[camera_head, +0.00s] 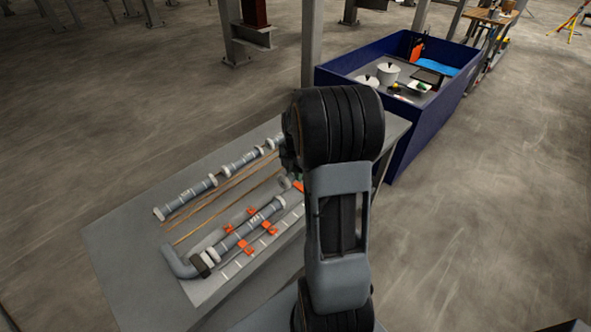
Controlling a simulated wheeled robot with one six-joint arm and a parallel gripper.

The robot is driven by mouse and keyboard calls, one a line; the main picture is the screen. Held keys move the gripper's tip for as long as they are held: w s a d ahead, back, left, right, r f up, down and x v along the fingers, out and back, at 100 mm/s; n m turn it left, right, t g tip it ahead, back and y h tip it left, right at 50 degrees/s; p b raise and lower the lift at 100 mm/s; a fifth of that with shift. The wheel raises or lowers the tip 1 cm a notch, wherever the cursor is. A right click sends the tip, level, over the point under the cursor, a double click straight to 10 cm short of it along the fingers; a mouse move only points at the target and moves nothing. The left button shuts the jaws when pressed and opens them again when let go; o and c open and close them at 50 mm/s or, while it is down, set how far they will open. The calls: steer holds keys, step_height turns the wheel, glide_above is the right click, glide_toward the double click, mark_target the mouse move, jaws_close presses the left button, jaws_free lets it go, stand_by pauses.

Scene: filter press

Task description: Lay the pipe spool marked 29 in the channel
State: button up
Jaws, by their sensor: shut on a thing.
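A grey pipe spool (251,231) with pale end flanges lies between orange clips (245,247) in the channel area at the front of the grey bench. Its marking is too small to read surely. A grey elbow pipe (179,264) with a black collar sits at its left end. Two more grey spools lie in line at the back, one at left (187,197) and one farther right (246,158); their marks are also unreadable. I cannot tell which spool is 29. My arm's wrist hides the right end of the channel. My gripper's fingers are hidden behind the arm.
Thin copper-coloured rods (222,196) lie between the spool rows. The bench (125,239) is bare at its left end. A blue-walled bin (410,152) with pots and small items stands beyond my arm. Steel columns (311,45) rise behind the bench. Open floor lies at right.

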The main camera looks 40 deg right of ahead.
mark_target(296, 193)
steer(key=shift+f+b, duration=2.6)
steer(key=shift+f, duration=1.15)
steer(key=o, duration=1)
steer(key=shift+r, duration=0.1)
step_height(296, 193, up, 14)
steer(key=shift+f+p, duration=0.15)
steer(key=shift+p, duration=0.3)
